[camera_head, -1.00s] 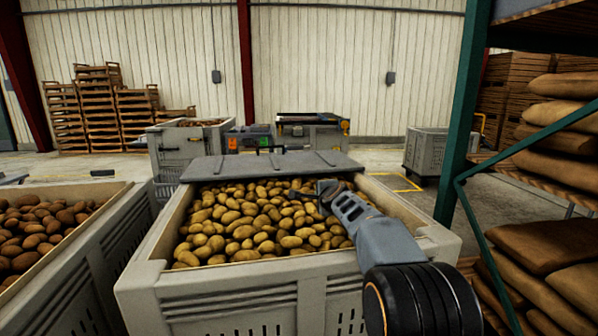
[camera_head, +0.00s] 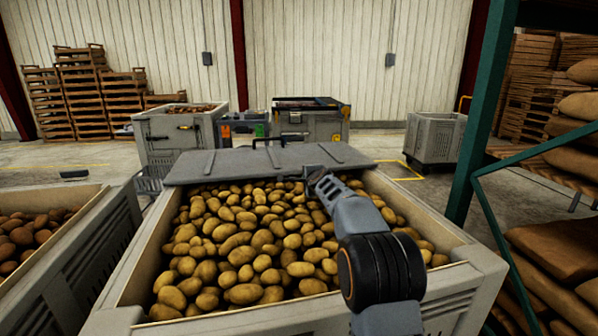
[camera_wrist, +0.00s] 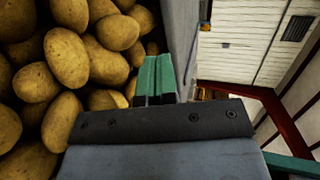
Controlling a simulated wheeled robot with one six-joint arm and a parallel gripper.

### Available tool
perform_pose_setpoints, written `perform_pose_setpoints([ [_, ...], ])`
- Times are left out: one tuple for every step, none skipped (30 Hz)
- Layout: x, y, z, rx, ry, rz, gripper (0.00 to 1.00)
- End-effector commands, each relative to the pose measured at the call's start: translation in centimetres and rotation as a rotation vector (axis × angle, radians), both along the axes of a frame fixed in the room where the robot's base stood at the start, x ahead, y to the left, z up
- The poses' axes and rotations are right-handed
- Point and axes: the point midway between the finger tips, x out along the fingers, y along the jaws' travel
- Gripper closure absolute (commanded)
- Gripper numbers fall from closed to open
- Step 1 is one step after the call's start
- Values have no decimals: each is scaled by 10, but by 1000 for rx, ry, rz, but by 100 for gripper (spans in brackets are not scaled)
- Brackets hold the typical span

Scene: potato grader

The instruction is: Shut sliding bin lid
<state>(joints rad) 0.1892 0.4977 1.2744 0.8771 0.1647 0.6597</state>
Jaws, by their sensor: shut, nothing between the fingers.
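The sliding lid (camera_head: 245,163) is a grey ribbed panel with a dark handle (camera_head: 268,143) at its far edge. It covers only the far end of the large grey bin (camera_head: 130,275), leaving most of the potatoes (camera_head: 240,240) exposed. My gripper (camera_head: 311,174) reaches over the potatoes to the lid's near edge. In the wrist view, its green fingers (camera_wrist: 153,79) are together and empty, beside a grey panel (camera_wrist: 183,35) that looks like the lid. Whether they touch it, I cannot tell.
Another potato bin (camera_head: 60,230) stands close on the left. A green rack post (camera_head: 485,110) and stacked sacks (camera_head: 560,245) stand on the right. Behind the lid are another bin (camera_head: 165,140) and a dark-topped box (camera_head: 310,120). Floor shows at the back right.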

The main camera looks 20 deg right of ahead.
Motion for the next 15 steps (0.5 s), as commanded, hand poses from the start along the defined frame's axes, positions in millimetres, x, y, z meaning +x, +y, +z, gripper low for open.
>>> perform_pose_setpoints([
  [10, -4, 0, 1, 3, -4, 100],
  [16, -5, -2, 1, 2, -5, 100],
  [23, -6, -5, 1, 3, -5, 100],
  [28, -6, -6, 1, 3, -5, 100],
  [33, -6, -7, 1, 2, -5, 100],
  [39, -6, -9, 1, 2, -4, 100],
  [43, -6, -11, 0, 2, -4, 100],
  [47, -6, -12, 0, 2, -3, 100],
  [53, -5, -9, 0, 1, -3, 100],
  [56, -5, -9, 0, 1, -2, 100],
  [60, -5, -9, 0, 2, -2, 100],
  [64, -5, -10, 0, 2, -2, 100],
  [67, -5, -10, 0, 1, -2, 100],
  [69, -5, -10, 1, 2, -1, 100],
  [72, -5, -10, 1, 1, -1, 100],
])
